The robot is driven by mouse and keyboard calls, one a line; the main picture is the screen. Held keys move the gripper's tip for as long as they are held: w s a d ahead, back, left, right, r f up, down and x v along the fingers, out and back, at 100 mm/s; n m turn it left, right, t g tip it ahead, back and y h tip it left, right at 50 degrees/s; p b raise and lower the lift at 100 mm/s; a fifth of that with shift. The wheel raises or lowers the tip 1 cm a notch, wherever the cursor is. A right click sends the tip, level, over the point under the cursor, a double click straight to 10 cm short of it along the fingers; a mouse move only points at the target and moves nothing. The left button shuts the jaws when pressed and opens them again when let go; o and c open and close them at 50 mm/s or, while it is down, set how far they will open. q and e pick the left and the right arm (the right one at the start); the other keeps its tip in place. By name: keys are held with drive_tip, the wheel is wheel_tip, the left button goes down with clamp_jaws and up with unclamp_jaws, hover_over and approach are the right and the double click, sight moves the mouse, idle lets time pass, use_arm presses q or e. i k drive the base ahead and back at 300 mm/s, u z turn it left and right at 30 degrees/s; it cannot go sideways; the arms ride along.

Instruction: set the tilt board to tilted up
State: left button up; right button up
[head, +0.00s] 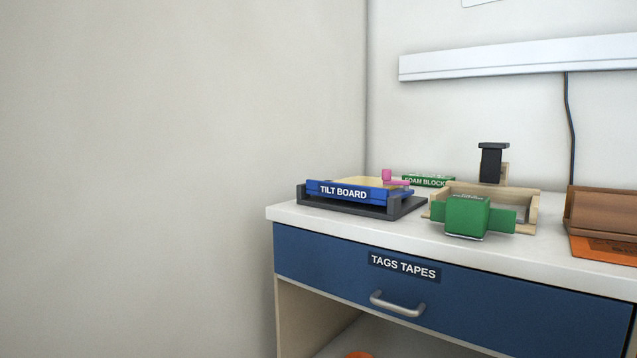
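The tilt board (376,191) is a blue board labelled "TILT BOARD" on a dark grey base (362,209). It stands near the left end of the white counter top. Its blue front edge shows slightly above the base; I cannot tell its exact tilt. A beige sheet (368,182) lies on its top. A small pink piece (387,175) shows at its right back. Neither of my grippers is in the head view.
A wooden holder (530,212) with a green block (467,215) stands right of the board. A green "FOAM BLOCK" box (429,181) is behind. A brown box (604,212) sits on an orange sheet (603,249). Below is a blue "TAGS TAPES" drawer (470,310) with a handle (397,304).

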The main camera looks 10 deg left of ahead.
sight(373, 196)
drive_tip(key=u, duration=0.95)
drive_tip(key=i, duration=0.5)
drive_tip(key=z, duration=1.25)
